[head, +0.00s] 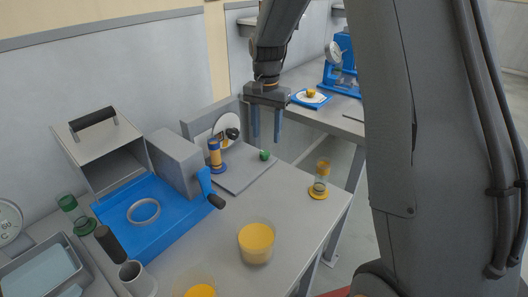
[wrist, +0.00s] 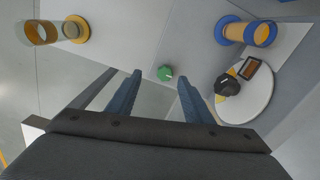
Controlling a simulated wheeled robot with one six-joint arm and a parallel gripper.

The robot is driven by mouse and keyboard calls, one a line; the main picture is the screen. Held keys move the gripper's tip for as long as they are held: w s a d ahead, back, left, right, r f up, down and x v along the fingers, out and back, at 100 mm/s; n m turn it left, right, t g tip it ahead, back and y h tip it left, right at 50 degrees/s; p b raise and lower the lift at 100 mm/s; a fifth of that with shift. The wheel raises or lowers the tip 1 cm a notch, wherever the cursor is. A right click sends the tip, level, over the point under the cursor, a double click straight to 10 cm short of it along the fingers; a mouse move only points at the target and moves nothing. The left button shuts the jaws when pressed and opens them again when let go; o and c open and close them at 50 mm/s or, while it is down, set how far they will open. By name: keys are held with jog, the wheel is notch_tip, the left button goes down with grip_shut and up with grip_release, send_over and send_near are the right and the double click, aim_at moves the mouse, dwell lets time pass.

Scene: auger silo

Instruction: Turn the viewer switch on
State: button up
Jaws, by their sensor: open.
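The viewer is a grey base plate (head: 240,172) with a round white disc (head: 226,128) standing at its back; the disc also shows in the wrist view (wrist: 246,105). A small green knob (head: 264,155) sits near the plate's right edge, and in the wrist view the knob (wrist: 164,73) shows a small white mark. A black knob (wrist: 228,85) is at the disc. I cannot tell for certain which knob is the switch. My gripper (head: 266,138) is open and empty, fingers pointing down above the plate's far side. In the wrist view the green knob appears between the fingertips, apart from them.
A blue-and-yellow cylinder (head: 215,155) stands on the plate by the disc. A clear yellow-based cylinder (head: 320,180) stands near the bench's right edge. A cup of yellow material (head: 256,243) stands in front. A blue crank machine (head: 150,215) is at left.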

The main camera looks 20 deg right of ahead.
aim_at(264, 152)
jog(key=shift+w+f+m, duration=0.15)
jog(key=shift+w+m, duration=0.05)
jog(key=shift+w, duration=0.35)
jog(key=shift+w+f+m, duration=0.15)
jog(key=shift+w+m, duration=0.05)
jog(key=shift+w, duration=0.35)
jog(key=shift+f+p, duration=0.7)
jog(key=shift+f, duration=3.1)
jog(key=c, duration=1.1)
